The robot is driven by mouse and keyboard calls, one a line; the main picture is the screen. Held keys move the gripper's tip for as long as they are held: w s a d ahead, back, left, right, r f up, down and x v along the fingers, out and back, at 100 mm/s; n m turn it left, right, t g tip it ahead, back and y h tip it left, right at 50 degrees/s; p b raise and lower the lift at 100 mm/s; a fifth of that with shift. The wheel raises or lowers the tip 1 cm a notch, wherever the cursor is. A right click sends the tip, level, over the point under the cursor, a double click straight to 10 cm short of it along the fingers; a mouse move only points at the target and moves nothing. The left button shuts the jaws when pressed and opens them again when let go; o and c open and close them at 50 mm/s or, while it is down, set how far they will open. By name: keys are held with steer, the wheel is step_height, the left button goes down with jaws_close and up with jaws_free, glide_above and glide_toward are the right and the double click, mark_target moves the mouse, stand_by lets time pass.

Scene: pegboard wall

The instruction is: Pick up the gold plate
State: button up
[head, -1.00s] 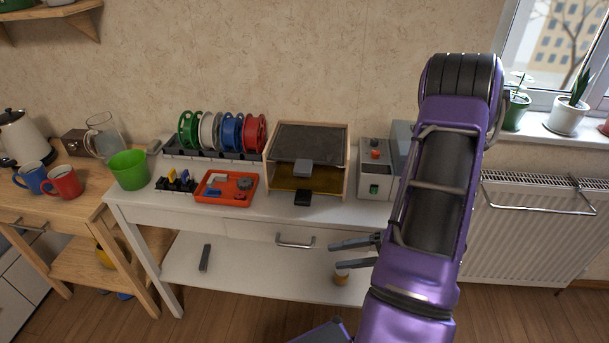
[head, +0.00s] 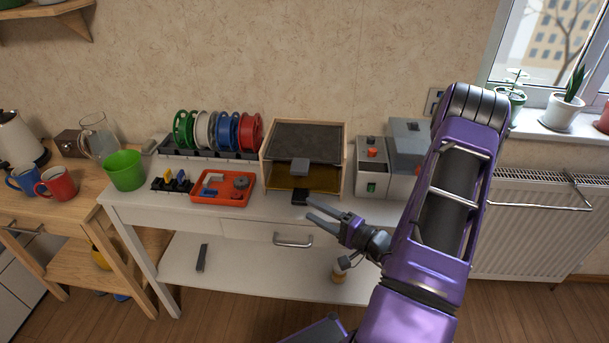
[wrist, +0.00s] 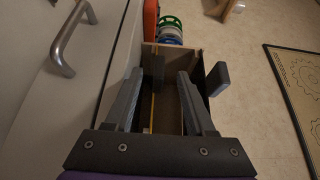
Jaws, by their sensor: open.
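The gold plate (head: 318,178) lies flat low inside an open-fronted wooden box (head: 345,165) on the white table. In the wrist view the plate shows as a thin yellow edge (wrist: 153,105). A black block (head: 300,197) sits at its front edge and looks like its handle; I cannot tell if they are joined. My gripper (head: 312,208) is open and empty, just in front of the box and near the black block. In the wrist view the block (wrist: 154,68) shows between the fingertips (wrist: 160,76), with no clear contact.
A dark upper plate with a grey block (head: 300,167) sits above the gold plate. A red tray (head: 222,199) and spools (head: 228,131) are to the left, a grey machine (head: 372,168) to the right. The white drawer front and handle (head: 293,241) are below.

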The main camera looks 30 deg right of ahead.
mark_target(299, 198)
steer(key=x, duration=0.6)
steer(key=shift+w+d, duration=0.25)
steer(key=shift+w, duration=0.1)
jaws_close()
